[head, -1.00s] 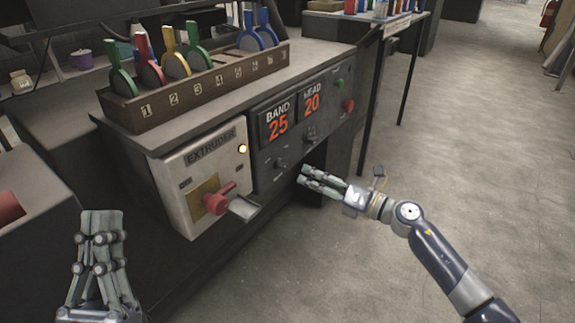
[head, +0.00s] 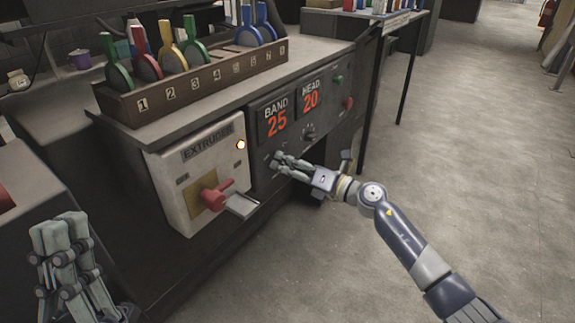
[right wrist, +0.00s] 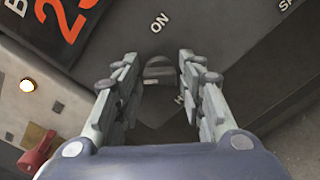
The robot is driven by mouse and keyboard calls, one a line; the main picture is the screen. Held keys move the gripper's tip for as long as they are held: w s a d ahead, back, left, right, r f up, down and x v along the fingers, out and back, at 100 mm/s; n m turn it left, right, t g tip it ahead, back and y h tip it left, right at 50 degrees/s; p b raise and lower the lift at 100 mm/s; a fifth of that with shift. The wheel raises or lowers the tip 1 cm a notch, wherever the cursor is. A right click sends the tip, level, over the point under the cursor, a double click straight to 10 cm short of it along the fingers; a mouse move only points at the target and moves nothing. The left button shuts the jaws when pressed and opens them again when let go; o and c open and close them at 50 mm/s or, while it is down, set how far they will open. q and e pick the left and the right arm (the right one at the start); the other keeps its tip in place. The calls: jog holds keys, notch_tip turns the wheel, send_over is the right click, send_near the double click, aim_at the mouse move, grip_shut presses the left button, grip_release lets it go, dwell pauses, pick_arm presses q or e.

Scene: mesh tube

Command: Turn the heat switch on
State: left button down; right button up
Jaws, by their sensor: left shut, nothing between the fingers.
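The heat switch (right wrist: 158,72) is a small dark knob on the dark control panel (head: 330,92). In the right wrist view it lies between my spread fingers, with "ON" printed above it and a partly hidden "H" label below. My right gripper (head: 278,161) is open in front of the panel's lower left, and its fingers (right wrist: 158,78) flank the switch; I cannot tell whether they touch it. In the head view the gripper largely hides the switch. My left gripper (head: 58,228) is shut and empty at the lower left, away from the panel.
The extruder box (head: 200,170) with a red handle (head: 214,197) and lit lamp (head: 241,145) is left of the switch. Another knob (head: 308,132) is to its right, under displays reading BAND 25 and HEAD 20. A numbered rack (head: 200,85) stands above. Open floor is at right.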

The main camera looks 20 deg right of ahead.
jog(key=c, duration=0.5)
jog(key=shift+o, duration=0.2)
